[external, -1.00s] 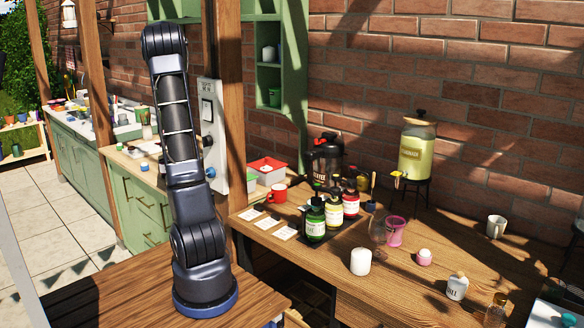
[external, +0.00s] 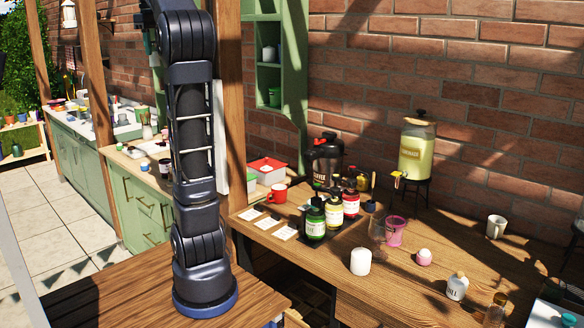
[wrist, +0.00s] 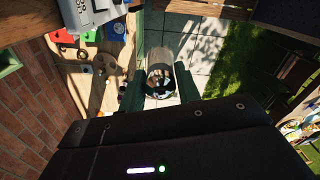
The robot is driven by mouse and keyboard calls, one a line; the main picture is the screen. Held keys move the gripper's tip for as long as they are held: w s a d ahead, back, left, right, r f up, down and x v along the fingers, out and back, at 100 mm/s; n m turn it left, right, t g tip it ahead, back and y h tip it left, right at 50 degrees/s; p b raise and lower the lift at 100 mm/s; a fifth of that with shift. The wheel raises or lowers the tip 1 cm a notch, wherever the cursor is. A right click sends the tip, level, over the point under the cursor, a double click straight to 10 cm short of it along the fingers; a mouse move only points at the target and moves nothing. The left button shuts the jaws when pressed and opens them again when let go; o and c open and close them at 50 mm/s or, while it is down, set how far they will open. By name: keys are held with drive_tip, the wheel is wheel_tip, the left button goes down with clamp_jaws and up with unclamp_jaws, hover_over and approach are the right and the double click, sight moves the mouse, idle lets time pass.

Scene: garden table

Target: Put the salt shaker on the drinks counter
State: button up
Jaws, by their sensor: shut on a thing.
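My gripper (wrist: 159,92) shows in the wrist view, with a dark green finger on each side. It is shut on a narrow, rounded, partly see-through thing, which appears to be the salt shaker (wrist: 158,62); dark and white patches show at its near end, and no label is readable. In the external view my gripper and the held thing are out of the picture, above its top edge. Which surface is the drinks counter is not marked; the wooden counter (external: 405,291) with the drink dispenser (external: 416,155) stands at the right.
The counter holds syrup bottles (external: 332,210), a red mug (external: 277,194), a pink cup (external: 396,232), a white candle-like cylinder (external: 360,261), a small white jar (external: 457,286) and a white mug (external: 496,227). Bare wood shows between them. A wooden post (external: 233,90) stands beside my arm.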

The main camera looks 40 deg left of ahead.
drive_tip(key=d, duration=1)
drive_tip(key=w+d+f, duration=0.7)
drive_tip(key=w+d, duration=0.2)
drive_tip(key=w+d+f+m, duration=0.1)
drive_tip(key=w+f+m, duration=0.3)
drive_tip(key=w, duration=0.6)
drive_tip(key=w+d+f+m, duration=0.1)
drive_tip(key=w+f+m, duration=0.35)
drive_tip(key=w, duration=0.45)
drive_tip(key=w+d+f+m, duration=0.1)
drive_tip(key=w+f+m, duration=0.25)
drive_tip(key=w, duration=0.65)
drive_tip(key=w+d+f+m, duration=1)
drive_tip(key=w+d+f, duration=0.6)
drive_tip(key=w+f, duration=0.2)
wheel_tip(320, 180, up, 19)
drive_tip(key=m, duration=1.5)
hover_over(438, 246)
wheel_tip(438, 246, down, 38)
drive_tip(key=shift+r, duration=0.1)
